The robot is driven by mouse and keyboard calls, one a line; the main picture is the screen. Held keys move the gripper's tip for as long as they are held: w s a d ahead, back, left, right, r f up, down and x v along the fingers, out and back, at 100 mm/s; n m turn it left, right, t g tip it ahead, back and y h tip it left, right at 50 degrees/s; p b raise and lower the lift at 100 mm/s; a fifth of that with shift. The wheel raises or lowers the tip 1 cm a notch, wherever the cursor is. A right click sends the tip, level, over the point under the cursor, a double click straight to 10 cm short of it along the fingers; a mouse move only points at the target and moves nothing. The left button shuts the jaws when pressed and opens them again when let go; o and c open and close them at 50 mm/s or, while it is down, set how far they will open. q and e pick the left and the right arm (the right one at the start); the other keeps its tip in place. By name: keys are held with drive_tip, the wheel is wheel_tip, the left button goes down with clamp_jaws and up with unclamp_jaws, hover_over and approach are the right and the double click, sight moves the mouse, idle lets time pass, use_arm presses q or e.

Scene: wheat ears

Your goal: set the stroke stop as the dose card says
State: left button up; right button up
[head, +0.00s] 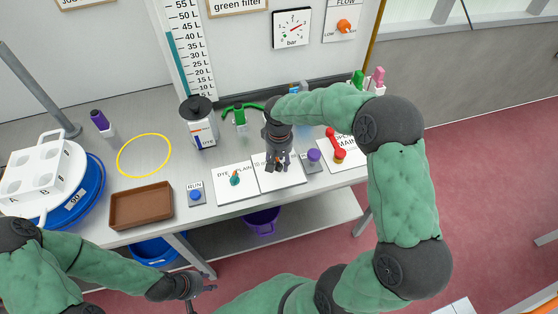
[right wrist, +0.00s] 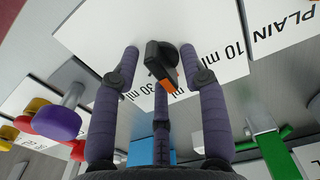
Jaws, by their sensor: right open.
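The stroke stop is a black knob with an orange pointer (right wrist: 162,68) on a white plate, in the right wrist view. Printed marks "10 ml" and "30 ml" show beside it, and another "ml" mark is partly covered. In the head view the white plate (head: 290,181) lies under my right gripper (head: 278,165), which hides the knob. My right gripper is open, its purple fingers (right wrist: 160,80) spread around the knob with gaps visible. My left gripper (head: 200,296) hangs low in front of the table, apart from everything; its jaws are unclear. I cannot make out a dose card.
The DYE/PLAIN plate (head: 236,180) is left of the stop, a purple knob (head: 314,155) and red lever (head: 336,146) right. A blue RUN button (head: 195,194), brown tray (head: 142,206) and dye canister (head: 200,124) stand further left. A green valve (head: 240,116) is behind.

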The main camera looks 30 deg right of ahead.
drive_tip(key=shift+r, duration=0.1)
wheel_tip(320, 180, up, 12)
idle(0.5)
idle(0.5)
